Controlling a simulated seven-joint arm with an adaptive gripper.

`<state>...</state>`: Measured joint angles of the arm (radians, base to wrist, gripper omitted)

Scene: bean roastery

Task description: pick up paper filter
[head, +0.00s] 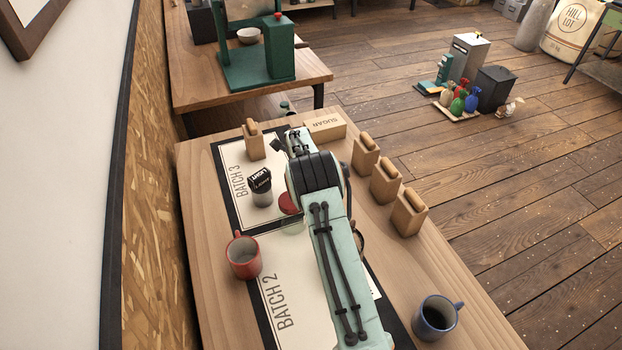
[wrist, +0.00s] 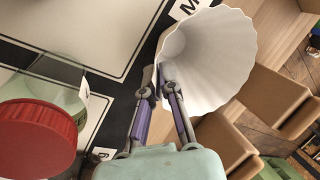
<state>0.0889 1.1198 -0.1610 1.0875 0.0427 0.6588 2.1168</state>
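The paper filter (wrist: 210,62) is a white cone with a fluted rim, its open mouth facing the wrist camera. In the wrist view, my gripper (wrist: 161,85) has its two fingers drawn close together at the filter's near left edge. The edge of the filter wall runs between the fingertips, and they appear closed on it. I cannot tell whether the filter touches the table below. In the head view, my arm hides the filter and the fingertips.
A red-lidded jar (wrist: 38,135) stands left of my gripper. Brown block-like holders (head: 384,180) line the table's right side.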

